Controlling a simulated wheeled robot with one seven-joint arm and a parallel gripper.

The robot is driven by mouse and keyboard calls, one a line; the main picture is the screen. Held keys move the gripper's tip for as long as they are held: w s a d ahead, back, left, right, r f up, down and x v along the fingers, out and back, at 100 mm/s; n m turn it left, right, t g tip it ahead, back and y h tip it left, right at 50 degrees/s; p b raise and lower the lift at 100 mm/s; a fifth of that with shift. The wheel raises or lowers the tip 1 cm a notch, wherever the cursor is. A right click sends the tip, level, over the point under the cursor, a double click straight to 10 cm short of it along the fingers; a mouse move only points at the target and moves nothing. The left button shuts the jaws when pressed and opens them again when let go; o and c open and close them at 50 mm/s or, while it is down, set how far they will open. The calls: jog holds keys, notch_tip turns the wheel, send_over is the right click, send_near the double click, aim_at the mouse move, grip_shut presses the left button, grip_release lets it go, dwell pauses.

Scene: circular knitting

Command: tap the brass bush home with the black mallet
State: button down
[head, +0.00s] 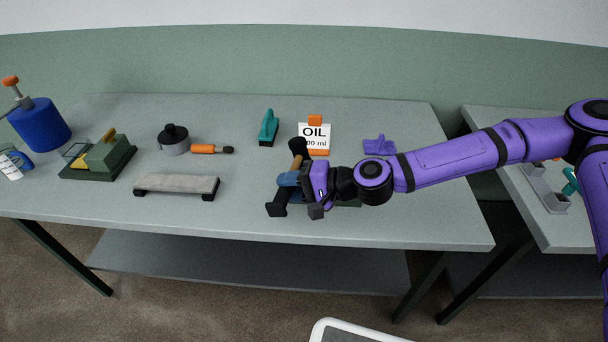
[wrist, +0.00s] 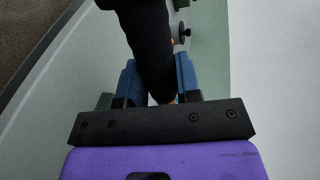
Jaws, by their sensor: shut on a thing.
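My gripper (head: 288,183) is over the front right part of the bench, its blue fingers closed around the black mallet. In the head view the mallet's black end (head: 298,145) and a tan part below it show behind the fingers; the rest is hidden by the gripper. In the wrist view the black mallet (wrist: 146,38) runs from the top edge down between the two blue fingers (wrist: 157,82). I cannot pick out the brass bush for certain. A dark green block (head: 346,203) is partly hidden beneath my wrist.
A purple piece (head: 379,146) lies to the right. A grey slab on feet (head: 176,184), an orange-handled tool (head: 204,149) and a green fixture (head: 107,155) are to the left.

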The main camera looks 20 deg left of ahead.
notch_tip(320, 180, down, 4)
jog(key=shift+r, duration=0.2)
jog(key=shift+r, duration=0.1)
jog(key=shift+r, duration=2.2)
jog(key=shift+r, duration=2.5)
